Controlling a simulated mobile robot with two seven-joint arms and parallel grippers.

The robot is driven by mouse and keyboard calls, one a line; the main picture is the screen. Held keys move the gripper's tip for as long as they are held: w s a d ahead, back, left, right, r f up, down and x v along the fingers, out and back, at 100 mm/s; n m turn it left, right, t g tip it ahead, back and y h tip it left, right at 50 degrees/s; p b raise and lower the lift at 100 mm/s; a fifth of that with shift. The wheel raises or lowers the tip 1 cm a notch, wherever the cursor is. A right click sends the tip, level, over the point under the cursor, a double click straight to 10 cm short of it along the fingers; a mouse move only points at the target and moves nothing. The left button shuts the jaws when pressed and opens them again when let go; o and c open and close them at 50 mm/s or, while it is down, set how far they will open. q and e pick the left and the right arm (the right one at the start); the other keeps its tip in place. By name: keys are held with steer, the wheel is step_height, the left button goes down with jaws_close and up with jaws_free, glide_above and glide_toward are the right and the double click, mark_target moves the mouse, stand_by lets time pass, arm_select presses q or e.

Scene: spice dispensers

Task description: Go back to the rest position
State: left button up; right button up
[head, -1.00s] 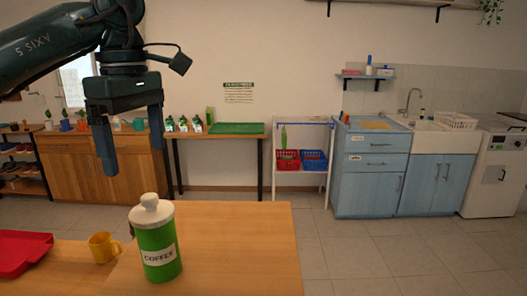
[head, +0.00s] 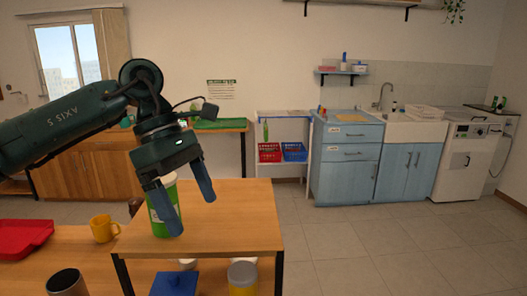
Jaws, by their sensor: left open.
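My left gripper (head: 188,212) is open and points downward in the head view. Its two blue fingers appear in front of and beside the green coffee canister (head: 164,225), which stands upright on the wooden table (head: 240,225). I cannot tell whether the fingers touch the canister. My right gripper is not in view.
A yellow mug (head: 103,228) and a red tray (head: 22,238) are left of the canister. A blue box (head: 174,285) and a yellow jar (head: 242,279) sit below the tabletop. Blue cabinets (head: 345,162) stand at the back right. The floor to the right is clear.

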arm_select(q)
steer(key=s+d+f+n+g+h, duration=0.1)
steer(key=s+d+f+n+h, duration=0.3)
steer(key=d+h, duration=0.45)
steer(key=s+d+f+n+g+h, duration=0.1)
steer(key=s+d+f+n+h, duration=0.15)
steer(key=d+n+h, duration=0.55)
steer(key=w+a+f+n+t+y, duration=0.1)
steer(key=a+f+n+t+y, duration=0.2)
steer(key=f+n+t, duration=0.55)
steer(key=w+a+f+n+t+y, duration=0.25)
steer(key=n+t, duration=0.35)
steer(key=n, duration=0.6)
steer(key=w+a+f+n+t+y, duration=0.1)
steer(key=a+f+n+t+y, duration=0.45)
steer(key=n, duration=0.55)
steer(key=s+a+f+n+g+y, duration=0.2)
steer(key=s+a+f+n+y, duration=0.1)
steer(key=s+f, duration=0.4)
steer(key=s+a+f+n+g+y, duration=0.3)
steer(key=s+a+f+n, duration=0.3)
steer(key=f, duration=0.7)
steer(key=shift+s+f+n+y, duration=0.3)
steer(key=shift+s+n, duration=0.45)
steer(key=shift+s, duration=0.45)
